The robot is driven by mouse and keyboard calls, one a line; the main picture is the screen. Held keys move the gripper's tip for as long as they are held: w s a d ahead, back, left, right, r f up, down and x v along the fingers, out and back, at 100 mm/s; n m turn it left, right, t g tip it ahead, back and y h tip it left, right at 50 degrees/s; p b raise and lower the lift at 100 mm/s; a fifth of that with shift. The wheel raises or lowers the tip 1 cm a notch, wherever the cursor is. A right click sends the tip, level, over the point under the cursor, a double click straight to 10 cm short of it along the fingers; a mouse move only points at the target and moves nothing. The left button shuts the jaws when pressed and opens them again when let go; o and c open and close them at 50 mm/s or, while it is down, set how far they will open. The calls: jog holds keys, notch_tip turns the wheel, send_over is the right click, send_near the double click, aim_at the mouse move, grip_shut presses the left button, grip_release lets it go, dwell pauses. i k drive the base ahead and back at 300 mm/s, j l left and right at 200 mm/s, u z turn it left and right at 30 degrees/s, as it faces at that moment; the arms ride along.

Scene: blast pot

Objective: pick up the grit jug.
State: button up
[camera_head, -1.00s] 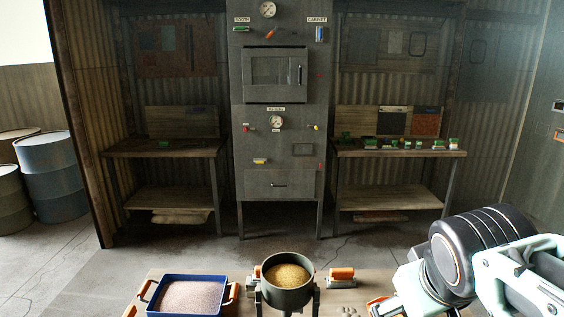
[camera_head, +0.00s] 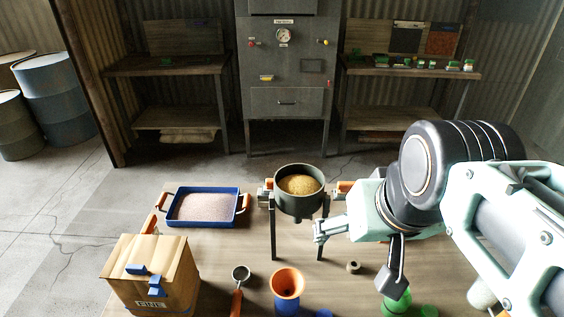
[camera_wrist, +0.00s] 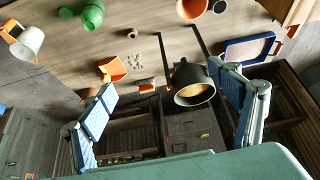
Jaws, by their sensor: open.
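A pale jug with an orange handle, likely the grit jug (camera_wrist: 30,42), shows at the upper left of the wrist view, outside the span of my fingers. In the head view a pale piece, likely the same jug (camera_head: 482,296), shows at the lower right, mostly hidden by my arm. My gripper (camera_head: 356,262) is open and empty over the table's right part. Its spread fingers also show in the wrist view (camera_wrist: 160,80). The dark pot (camera_head: 299,203) of golden grit stands on legs just left of my gripper.
A blue tray (camera_head: 240,206) of pinkish grit lies left of the pot. A cardboard box (camera_head: 130,275), a scoop (camera_head: 238,290), an orange funnel (camera_head: 286,286) and green containers (camera_head: 395,302) stand nearer on the table (camera_head: 225,255). An orange scoop (camera_wrist: 113,68) shows in the wrist view.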

aim_at(479, 296)
jog(key=z, duration=1.8)
jog(key=u, duration=2.15)
jog(key=j+z, duration=0.1)
jog(key=z, duration=2.05)
